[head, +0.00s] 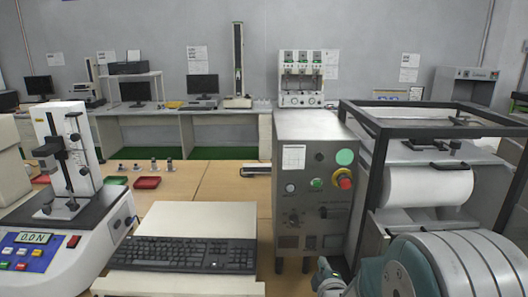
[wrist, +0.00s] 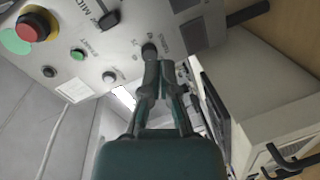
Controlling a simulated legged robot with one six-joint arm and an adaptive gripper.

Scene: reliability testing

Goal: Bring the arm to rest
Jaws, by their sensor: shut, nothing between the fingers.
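My gripper (wrist: 160,68) shows in the wrist view with its two dark fingers closed together and nothing between them. Its tips overlap the lower edge of the control panel in that view, close to a black knob (wrist: 149,50); I cannot tell whether they touch. In the head view, my arm's teal and pale grey links fill the lower right corner. The gripper fingers cannot be made out there.
A grey control cabinet (head: 312,215) carries a red knob (head: 344,179) and a green round (head: 344,157). A black-framed machine (head: 357,185) with a white roll (head: 428,187) stands right. A keyboard (head: 184,253) and force tester (head: 100,225) are left.

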